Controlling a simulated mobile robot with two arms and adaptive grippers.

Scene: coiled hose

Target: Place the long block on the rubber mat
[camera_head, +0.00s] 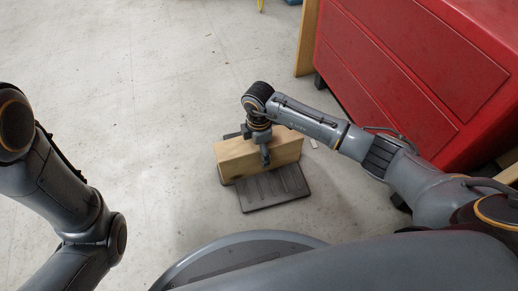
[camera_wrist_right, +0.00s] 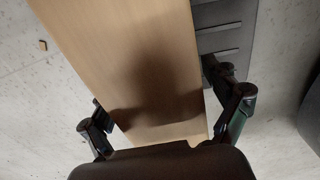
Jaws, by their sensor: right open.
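The long block (camera_head: 235,160) is a pale wooden block over the dark grey ribbed rubber mat (camera_head: 262,192), its left end reaching past the mat's left edge. I cannot tell for certain whether its underside touches the mat. My right gripper (camera_head: 263,150) is above the block, pointing down, with one finger against or close to its near face. In the right wrist view, the open fingers of the gripper (camera_wrist_right: 165,117) straddle the block (camera_wrist_right: 130,60), and part of the mat (camera_wrist_right: 222,14) shows beside it. My left arm is at the left; its gripper is out of view.
A red drawer cabinet (camera_head: 420,70) stands at the right, with a wooden post (camera_head: 307,38) beside it. The pale concrete floor (camera_head: 130,90) left of the mat is clear.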

